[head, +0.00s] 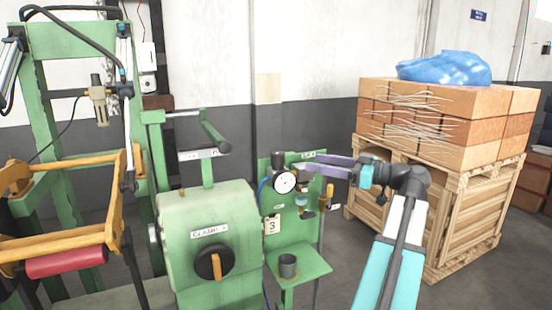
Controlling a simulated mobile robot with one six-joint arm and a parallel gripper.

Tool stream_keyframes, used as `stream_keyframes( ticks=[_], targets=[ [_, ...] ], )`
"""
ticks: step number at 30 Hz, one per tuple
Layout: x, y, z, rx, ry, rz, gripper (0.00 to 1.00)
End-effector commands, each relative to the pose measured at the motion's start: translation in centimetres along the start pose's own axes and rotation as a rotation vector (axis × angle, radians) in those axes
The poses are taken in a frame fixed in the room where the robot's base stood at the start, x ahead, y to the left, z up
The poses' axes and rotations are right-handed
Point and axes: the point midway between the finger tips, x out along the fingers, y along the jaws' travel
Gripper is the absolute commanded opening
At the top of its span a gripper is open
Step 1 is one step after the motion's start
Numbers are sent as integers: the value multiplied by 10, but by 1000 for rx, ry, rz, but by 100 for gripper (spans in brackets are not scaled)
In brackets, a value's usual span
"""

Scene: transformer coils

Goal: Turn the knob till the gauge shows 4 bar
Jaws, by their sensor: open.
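The gauge (284,183) is a small round white dial with a dark rim on a green panel, in the middle of the head view. Its needle is too small to read. A dark knob (278,157) sits just above the gauge, at the top of the panel. My gripper (306,163) has long purple fingers that reach in from the right, level with the panel's top. The fingers are spread, with nothing visible between them. Their tips appear just right of the knob and above the gauge; I cannot tell the gap in depth.
A green machine labelled CLAMP carries a black and orange dial (216,264) at front left. A small green shelf (306,270) with a grey cup (288,266) juts out below the panel. A loaded wooden crate (470,215) stands at right.

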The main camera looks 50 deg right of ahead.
Motion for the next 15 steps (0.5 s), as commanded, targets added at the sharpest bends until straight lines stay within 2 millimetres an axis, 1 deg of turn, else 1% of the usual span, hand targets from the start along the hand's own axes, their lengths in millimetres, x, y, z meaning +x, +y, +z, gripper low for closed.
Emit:
stream_keyframes(
  ticks=[5,8,15],
  targets=[
    [3,0,0,0,0,-1,53],
    [8,0,-1,0,0,-1,53],
    [32,-1,-2,0,0,-3,53]
  ],
)
